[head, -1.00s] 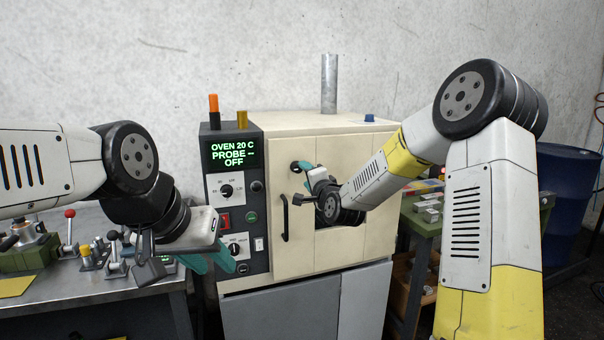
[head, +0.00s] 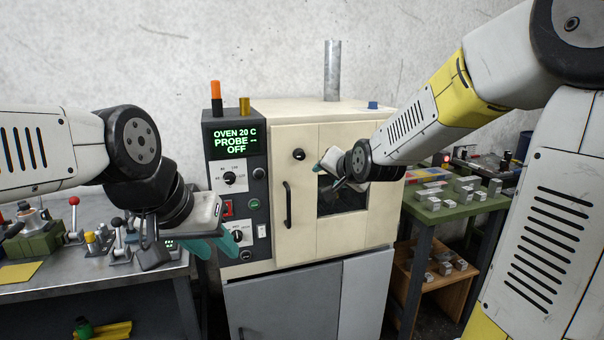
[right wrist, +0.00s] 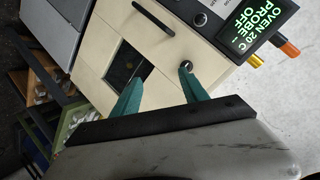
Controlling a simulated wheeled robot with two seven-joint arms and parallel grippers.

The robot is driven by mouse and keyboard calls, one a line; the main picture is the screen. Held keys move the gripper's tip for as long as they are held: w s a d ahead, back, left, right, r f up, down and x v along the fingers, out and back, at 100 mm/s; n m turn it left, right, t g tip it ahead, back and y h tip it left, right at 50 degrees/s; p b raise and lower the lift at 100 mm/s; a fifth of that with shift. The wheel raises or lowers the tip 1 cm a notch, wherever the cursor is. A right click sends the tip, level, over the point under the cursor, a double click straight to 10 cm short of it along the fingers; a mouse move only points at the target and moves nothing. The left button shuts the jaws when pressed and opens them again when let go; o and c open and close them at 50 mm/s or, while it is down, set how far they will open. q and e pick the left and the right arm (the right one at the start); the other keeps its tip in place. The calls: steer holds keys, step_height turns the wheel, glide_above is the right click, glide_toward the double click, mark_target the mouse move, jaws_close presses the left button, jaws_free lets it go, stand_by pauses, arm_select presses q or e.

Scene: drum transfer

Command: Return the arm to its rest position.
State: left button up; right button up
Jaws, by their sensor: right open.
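My right gripper (head: 322,172) has teal fingers and hangs in front of the oven's window, empty. In the right wrist view its two fingers (right wrist: 160,95) stand apart with nothing between them. The cream oven (head: 340,130) has its door closed, and its display (head: 235,141) reads OVEN 20 C, PROBE --, OFF. A round dark knob (head: 298,154) on the door is clear of the gripper. My left gripper (head: 212,244) hangs at the left, before the oven's control panel; its teal fingers look spread, with nothing seen between them.
A grey bench (head: 90,270) with lever clamps stands at the left. A green table (head: 455,207) with several metal blocks stands right of the oven, above a wooden shelf box (head: 435,280). A metal pipe (head: 332,70) rises above the oven. Open space lies in front of the oven.

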steer(key=s+d+f+n+g, duration=0.1)
steer(key=s+d+n+g, duration=0.1)
steer(key=s, duration=1.2)
steer(key=s+d+f+n+g+h, duration=0.1)
steer(key=s+d+n+g, duration=0.2)
steer(key=s, duration=1)
steer(key=shift+s+d+n+g, duration=0.35)
steer(key=shift+d+g, duration=0.25)
steer(key=shift+d, duration=0.45)
steer(key=shift+w, duration=0.1)
